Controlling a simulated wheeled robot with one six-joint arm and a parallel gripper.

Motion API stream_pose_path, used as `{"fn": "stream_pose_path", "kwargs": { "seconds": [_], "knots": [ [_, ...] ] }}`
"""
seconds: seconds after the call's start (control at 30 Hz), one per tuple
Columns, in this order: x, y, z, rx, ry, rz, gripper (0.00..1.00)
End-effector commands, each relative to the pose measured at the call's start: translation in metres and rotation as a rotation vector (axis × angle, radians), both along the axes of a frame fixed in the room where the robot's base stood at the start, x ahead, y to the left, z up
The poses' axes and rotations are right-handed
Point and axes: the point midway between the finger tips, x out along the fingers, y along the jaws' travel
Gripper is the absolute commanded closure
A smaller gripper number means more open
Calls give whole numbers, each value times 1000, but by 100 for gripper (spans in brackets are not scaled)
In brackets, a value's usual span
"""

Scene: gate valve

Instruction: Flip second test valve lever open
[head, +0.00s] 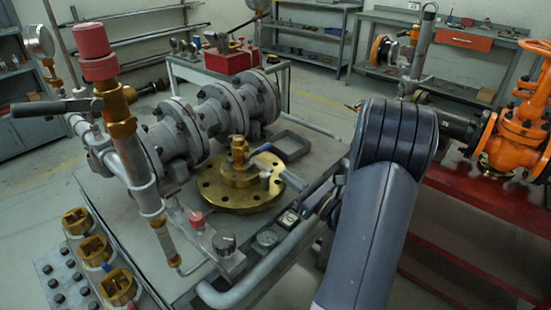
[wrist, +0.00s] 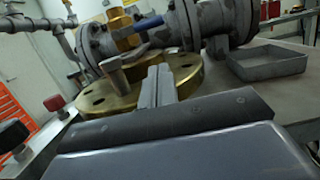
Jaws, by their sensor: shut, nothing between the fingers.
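A brass valve (head: 239,152) stands upright on a round brass flange (head: 222,196) on the bench. Its blue lever (head: 263,148) sticks out sideways to the right. In the wrist view the blue lever (wrist: 148,22) shows beyond my fingers, beside the brass valve body (wrist: 120,26). My gripper (wrist: 156,82) is shut and empty, low over the flange's near side and apart from the lever. In the head view my gripper (head: 290,179) is small and partly merged with the bench edge. A second, dark lever (head: 52,108) sits on the red-capped brass valve at left.
A short grey post (wrist: 114,72) stands close left of my fingers. Large grey flanged pipework (head: 215,115) lies behind the valve. A grey tray (head: 290,146) sits to the right. Gauges and a red-knobbed block (head: 215,245) line the bench's near edge.

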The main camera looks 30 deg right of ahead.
Motion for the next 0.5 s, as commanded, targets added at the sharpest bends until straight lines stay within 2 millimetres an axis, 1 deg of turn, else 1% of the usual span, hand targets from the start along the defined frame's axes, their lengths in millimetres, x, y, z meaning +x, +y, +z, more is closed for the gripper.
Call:
{"fn": "stream_pose_path", "kwargs": {
  "seconds": [0.03,0.17,0.2,0.3,0.5],
  "knots": [
    [9,5,3,-1,-3,5,100],
    [29,12,7,-1,-3,5,100],
    [32,12,17,-4,-5,2,100],
    [39,15,28,-2,-3,1,100],
    [46,17,38,-1,-1,0,100]
  ]
}}
